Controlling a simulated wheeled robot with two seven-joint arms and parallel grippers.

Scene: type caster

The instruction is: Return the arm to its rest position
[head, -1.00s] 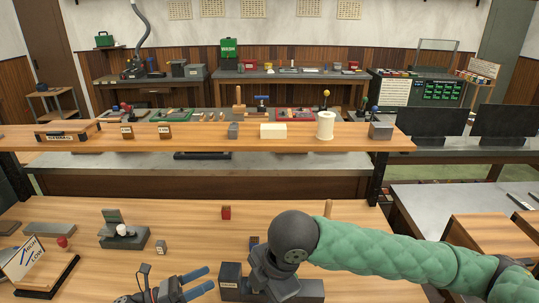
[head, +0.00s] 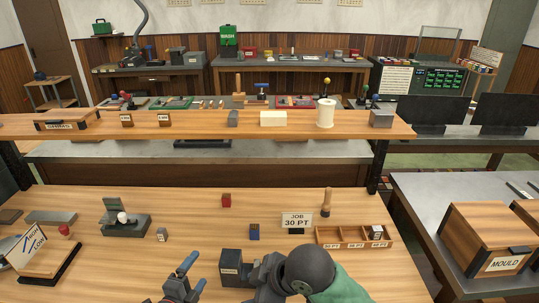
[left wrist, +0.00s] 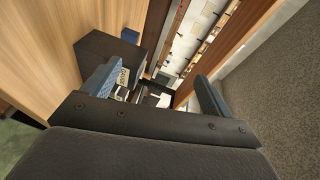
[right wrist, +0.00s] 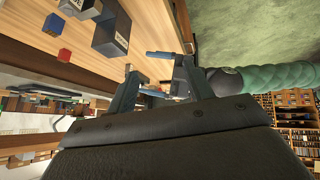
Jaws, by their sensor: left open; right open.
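My left gripper (head: 195,272) is open at the bottom of the head view, its blue fingers pointing up and right. It is left of a dark labelled box (head: 231,265), with a gap between them. In the left wrist view the left jaws (left wrist: 155,92) hold nothing. My right arm, green-sleeved with a dark ball joint, bends low at the bottom centre of the head view.
The three-compartment tray (head: 341,244) has a small block (head: 376,231) in its right compartment. A JOB 30 PT sign (head: 297,219), a wooden-handled tool (head: 326,204), a blue block (head: 254,232) and a red block (head: 227,200) stand nearby. The MOULD box (head: 497,247) is at right.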

